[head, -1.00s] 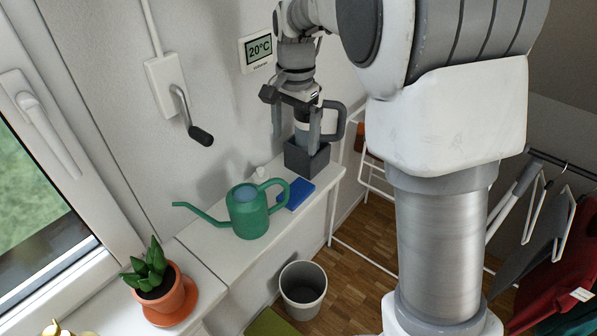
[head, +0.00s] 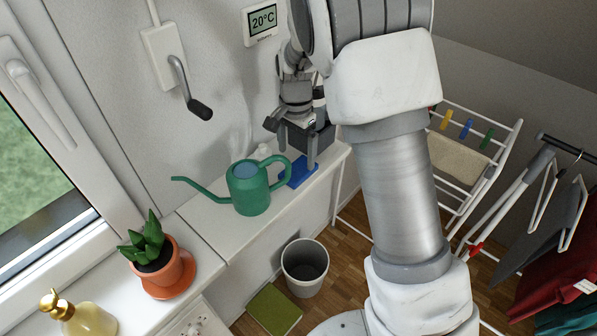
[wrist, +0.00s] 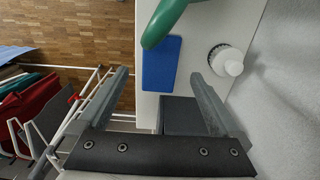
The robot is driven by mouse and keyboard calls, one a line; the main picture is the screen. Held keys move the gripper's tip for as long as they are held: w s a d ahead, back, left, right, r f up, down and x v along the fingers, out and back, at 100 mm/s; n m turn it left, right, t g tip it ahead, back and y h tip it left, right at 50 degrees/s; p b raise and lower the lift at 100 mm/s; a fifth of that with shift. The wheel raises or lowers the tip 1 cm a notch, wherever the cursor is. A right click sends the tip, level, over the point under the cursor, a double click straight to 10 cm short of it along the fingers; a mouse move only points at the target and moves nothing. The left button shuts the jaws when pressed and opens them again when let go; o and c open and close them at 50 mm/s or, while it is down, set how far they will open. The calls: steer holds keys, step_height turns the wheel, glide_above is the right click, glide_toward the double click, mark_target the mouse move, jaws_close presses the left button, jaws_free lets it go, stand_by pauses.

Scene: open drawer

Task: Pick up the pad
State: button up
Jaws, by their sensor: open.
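The pad is a flat blue rectangle (head: 298,172) lying on the white ledge, just right of the green watering can. In the wrist view the blue pad (wrist: 161,64) lies beyond my fingertips, roughly between their lines. My gripper (head: 296,150) is open and empty, pointing down above the ledge near the pad's far side. It also shows in the wrist view (wrist: 160,77), with both fingers apart. I cannot tell the exact height of the fingertips over the pad.
The green watering can (head: 249,188) stands close to the pad, its handle beside it. A dark grey box (wrist: 180,117) sits behind the pad. A small white bottle (wrist: 227,60) stands near the wall. A bin (head: 305,266) and an olive flat item (head: 274,309) are on the floor.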

mark_target(297, 172)
steer(key=shift+s+a+f, duration=0.1)
steer(key=shift+f, duration=2.8)
steer(key=c, duration=1.4)
steer(key=shift+o, duration=0.2)
steer(key=shift+r, duration=0.1)
steer(key=shift+r, duration=0.5)
steer(key=shift+s+d+r, duration=0.15)
steer(key=shift+d+r, duration=0.05)
steer(key=s+d+b, duration=0.2)
steer(key=s+d, duration=1)
steer(key=shift+s+d, duration=0.2)
